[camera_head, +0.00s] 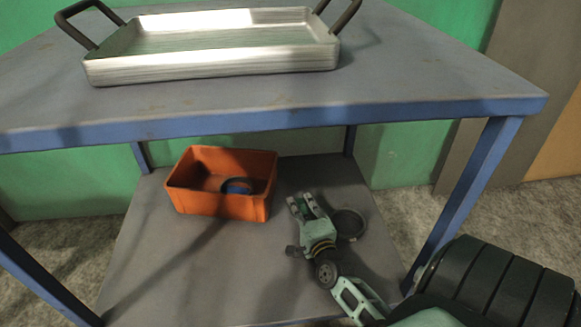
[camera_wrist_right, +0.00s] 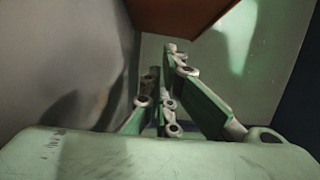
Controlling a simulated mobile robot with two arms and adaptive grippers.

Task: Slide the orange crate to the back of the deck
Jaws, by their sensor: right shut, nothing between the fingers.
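The orange crate (camera_head: 218,205) sits on the grey lower deck (camera_head: 190,265) of a blue-framed table, toward its back left. A round item with blue on it (camera_head: 238,187) lies inside the crate. My right gripper (camera_head: 302,200) is low over the deck, to the right of the crate, with a visible gap between them in the head view. Its fingers point toward the back and are shut and empty. In the right wrist view the fingers (camera_wrist_right: 170,95) show in the middle, and an orange-brown surface, likely the crate (camera_wrist_right: 180,14), fills the top. My left gripper is not in view.
A dark round dish (camera_head: 349,223) lies on the deck just right of my right gripper. The blue-edged tabletop (camera_head: 270,115) hangs over the deck and carries a metal tray (camera_head: 210,67) with dark handles. A blue leg (camera_head: 470,195) stands at the right. The deck's front left is clear.

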